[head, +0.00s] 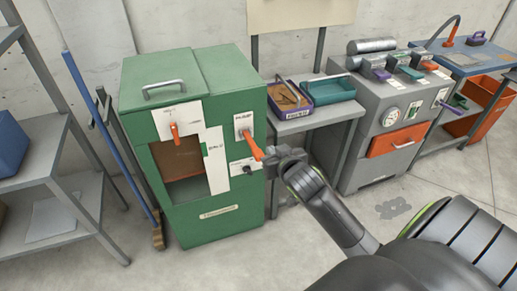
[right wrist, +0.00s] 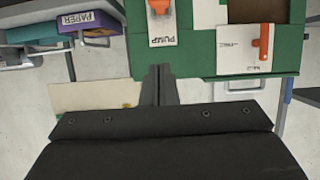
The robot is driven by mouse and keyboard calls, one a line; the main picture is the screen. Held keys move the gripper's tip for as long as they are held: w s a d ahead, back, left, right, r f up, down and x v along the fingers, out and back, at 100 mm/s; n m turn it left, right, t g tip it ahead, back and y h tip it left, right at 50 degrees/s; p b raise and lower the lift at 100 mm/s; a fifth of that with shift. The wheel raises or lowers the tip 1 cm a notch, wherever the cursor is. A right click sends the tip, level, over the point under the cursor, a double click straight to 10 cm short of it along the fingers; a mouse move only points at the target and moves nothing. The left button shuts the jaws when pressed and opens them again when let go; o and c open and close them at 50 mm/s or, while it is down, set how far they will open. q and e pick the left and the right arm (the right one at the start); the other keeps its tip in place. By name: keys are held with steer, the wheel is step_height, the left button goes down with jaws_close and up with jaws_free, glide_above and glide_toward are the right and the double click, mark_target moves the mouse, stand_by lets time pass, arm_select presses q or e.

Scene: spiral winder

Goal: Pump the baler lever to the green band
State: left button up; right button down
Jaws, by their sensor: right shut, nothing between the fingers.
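The green baler (head: 225,222) stands against the back wall. Its orange pump lever (head: 252,145) slants down and right from a white plate on the right of the front. In the right wrist view, which is upside down, the lever (right wrist: 160,7) is at the top edge by the PUMP label (right wrist: 165,40). My right gripper (head: 268,156) is at the lever's lower end; its closed fingers (right wrist: 158,85) hold nothing. I cannot tell whether they touch the lever. A tall white panel (head: 215,160) is left of the lever; I cannot make out a green band. My left gripper is out of view.
A second orange handle (head: 174,131) is on the baler's upper left front. A side table with trays (head: 328,89) and a grey machine (head: 385,135) stand to the right. Shelving (head: 60,190) and a blue-handled broom (head: 110,140) are left.

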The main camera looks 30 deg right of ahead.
glide_above(262, 152)
steer(key=s+a, duration=0.1)
step_height(262, 152, down, 4)
steer(key=shift+s+r+p, duration=0.1)
steer(key=shift+r+p, duration=0.05)
steer(key=shift+p, duration=0.15)
step_height(262, 152, down, 3)
steer(key=shift+s+r, duration=0.1)
steer(key=shift+r, duration=0.1)
steer(key=shift+s+a+f, duration=0.1)
steer(key=shift+s+f, duration=0.05)
steer(key=shift+f, duration=0.6)
